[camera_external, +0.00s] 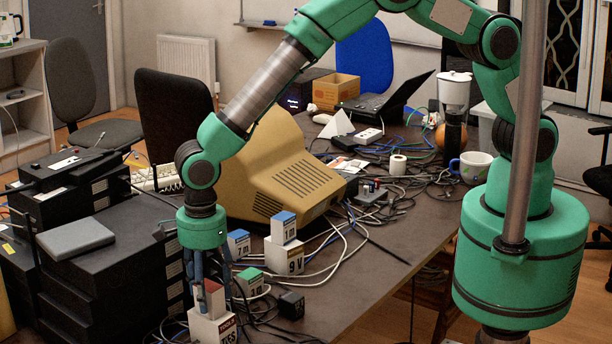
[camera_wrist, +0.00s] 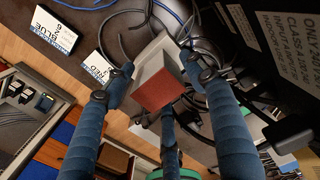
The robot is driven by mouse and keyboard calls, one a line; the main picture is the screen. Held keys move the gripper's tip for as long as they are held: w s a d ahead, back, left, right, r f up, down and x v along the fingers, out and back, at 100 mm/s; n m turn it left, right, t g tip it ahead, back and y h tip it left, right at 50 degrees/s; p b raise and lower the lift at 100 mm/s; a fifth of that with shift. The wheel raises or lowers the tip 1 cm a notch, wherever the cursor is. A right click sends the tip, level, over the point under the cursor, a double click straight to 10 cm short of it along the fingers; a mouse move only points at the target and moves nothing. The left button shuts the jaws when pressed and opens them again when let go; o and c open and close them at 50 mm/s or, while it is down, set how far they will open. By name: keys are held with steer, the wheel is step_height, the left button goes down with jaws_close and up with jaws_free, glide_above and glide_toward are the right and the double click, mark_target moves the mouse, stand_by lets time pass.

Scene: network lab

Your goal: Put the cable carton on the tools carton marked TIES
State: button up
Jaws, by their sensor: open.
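A small carton with a red side (camera_external: 213,301), which I take for the cable carton, sits between the fingers of my gripper (camera_external: 207,290). The fingers hide some of both. In the wrist view the small carton (camera_wrist: 159,88) shows its red end and grey-white side. The blue fingers of my gripper (camera_wrist: 160,95) are spread around it, with gaps visible beside the carton.
A blue-topped carton (camera_external: 239,244), a blue-topped carton (camera_external: 283,228) stacked on a 9V carton (camera_external: 291,259), a green-topped carton (camera_external: 250,282) and a black box (camera_external: 291,305) stand nearby. Loose cables lie around them. Black equipment (camera_external: 100,275) stands at left; a beige monitor (camera_external: 285,165) is behind.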

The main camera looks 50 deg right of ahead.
mark_target(207, 285)
step_height(207, 285, up, 12)
steer(key=p, duration=0.1)
steer(key=shift+p, duration=0.4)
stand_by(0.6)
stand_by(0.4)
